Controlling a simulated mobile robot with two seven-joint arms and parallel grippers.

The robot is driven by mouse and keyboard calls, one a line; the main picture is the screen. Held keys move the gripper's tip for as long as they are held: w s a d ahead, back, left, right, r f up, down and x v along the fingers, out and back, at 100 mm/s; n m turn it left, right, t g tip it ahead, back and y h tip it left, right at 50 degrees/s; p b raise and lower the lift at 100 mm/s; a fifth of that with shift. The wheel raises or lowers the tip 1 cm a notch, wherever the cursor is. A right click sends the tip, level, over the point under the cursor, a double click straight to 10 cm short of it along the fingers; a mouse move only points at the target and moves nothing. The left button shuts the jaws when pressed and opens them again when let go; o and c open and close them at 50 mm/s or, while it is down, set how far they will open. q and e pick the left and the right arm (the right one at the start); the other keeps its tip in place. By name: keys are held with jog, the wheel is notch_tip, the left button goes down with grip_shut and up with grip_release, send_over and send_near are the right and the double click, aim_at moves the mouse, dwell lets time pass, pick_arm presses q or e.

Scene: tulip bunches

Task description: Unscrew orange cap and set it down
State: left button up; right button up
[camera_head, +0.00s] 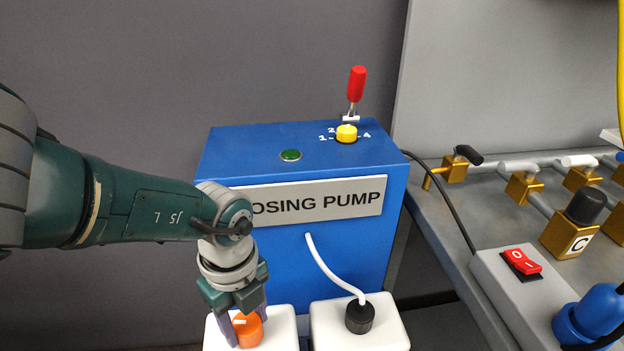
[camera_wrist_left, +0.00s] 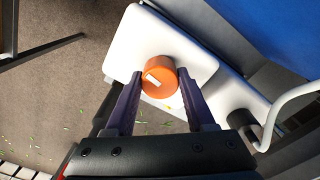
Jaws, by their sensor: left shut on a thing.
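The orange cap (camera_head: 249,331) is at the top of the left white container (camera_head: 284,326) in front of the blue dosing pump. My left gripper (camera_head: 246,325) points down with its fingers on either side of the cap and is shut on it. In the left wrist view the orange cap (camera_wrist_left: 158,77), with a small white mark on top, sits between the two dark purple fingertips of my left gripper (camera_wrist_left: 160,76). Whether the cap still touches the container's neck is hidden. My right gripper is not in view.
A second white container (camera_head: 388,328) with a black cap (camera_head: 359,317) and a white hose stands close on the right. The blue pump (camera_head: 330,245) is right behind, with a red lever (camera_head: 356,84). A grey bench with brass valves (camera_head: 524,187) and a red switch (camera_head: 522,262) is at right.

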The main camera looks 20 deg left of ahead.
aim_at(247, 322)
pick_arm(q)
jog(key=shift+n, duration=0.4)
jog(key=shift+r, duration=0.1)
jog(key=shift+r+p, duration=0.95)
jog(key=shift+p, duration=0.15)
jog(key=shift+r+p, duration=2)
jog(key=shift+r, duration=0.05)
jog(key=shift+f, duration=0.15)
